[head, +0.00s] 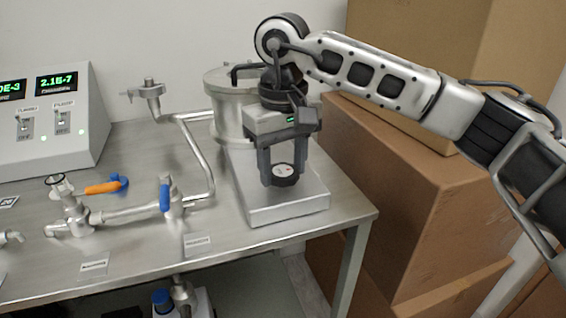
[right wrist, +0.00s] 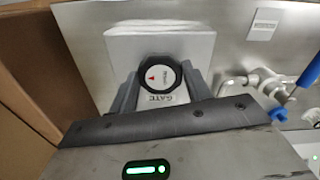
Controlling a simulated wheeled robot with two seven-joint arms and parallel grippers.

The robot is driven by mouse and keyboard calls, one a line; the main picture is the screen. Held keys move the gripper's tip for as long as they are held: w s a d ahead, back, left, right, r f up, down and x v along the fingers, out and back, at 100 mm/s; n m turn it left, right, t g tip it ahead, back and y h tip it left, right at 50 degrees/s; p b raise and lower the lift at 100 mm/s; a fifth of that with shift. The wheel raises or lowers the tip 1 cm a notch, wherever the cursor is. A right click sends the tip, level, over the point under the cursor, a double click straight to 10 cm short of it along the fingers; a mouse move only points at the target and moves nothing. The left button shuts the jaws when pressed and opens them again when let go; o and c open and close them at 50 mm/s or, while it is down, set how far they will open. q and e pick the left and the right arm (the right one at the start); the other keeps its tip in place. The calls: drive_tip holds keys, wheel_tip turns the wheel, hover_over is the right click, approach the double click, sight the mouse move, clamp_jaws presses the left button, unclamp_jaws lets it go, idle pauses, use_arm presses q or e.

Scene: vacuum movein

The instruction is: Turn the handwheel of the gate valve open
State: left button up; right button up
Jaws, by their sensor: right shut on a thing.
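The gate valve's handwheel (head: 285,176) is a small round black knob with a white face, set above a flat grey metal block (head: 290,213). In the right wrist view the handwheel (right wrist: 159,75) shows a red arrow mark and the word GATE, upside down in the picture. My right gripper (head: 284,180) reaches down from above, with one finger on each side of the handwheel, shut on it. The fingers partly hide the wheel's sides. My left gripper is not in view.
A metal chamber (head: 225,122) stands behind my right gripper. Piping with a blue-handled valve (head: 166,198) and an orange handle (head: 103,187) lies to the left. A control box (head: 50,130) is at the far left. Cardboard boxes (head: 410,195) stand right of the table.

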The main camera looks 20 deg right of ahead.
sight(283, 171)
drive_tip(key=shift+w+r, duration=0.1)
drive_tip(key=shift+r, duration=0.1)
drive_tip(key=o, duration=1)
drive_tip(key=shift+f, duration=0.1)
drive_tip(key=shift+c, duration=0.2)
use_arm(q)
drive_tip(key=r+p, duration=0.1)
drive_tip(key=p, duration=0.1)
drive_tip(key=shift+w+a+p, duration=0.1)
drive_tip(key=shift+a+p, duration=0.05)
drive_tip(key=shift+p, duration=0.15)
use_arm(e)
wheel_tip(283, 171, up, 16)
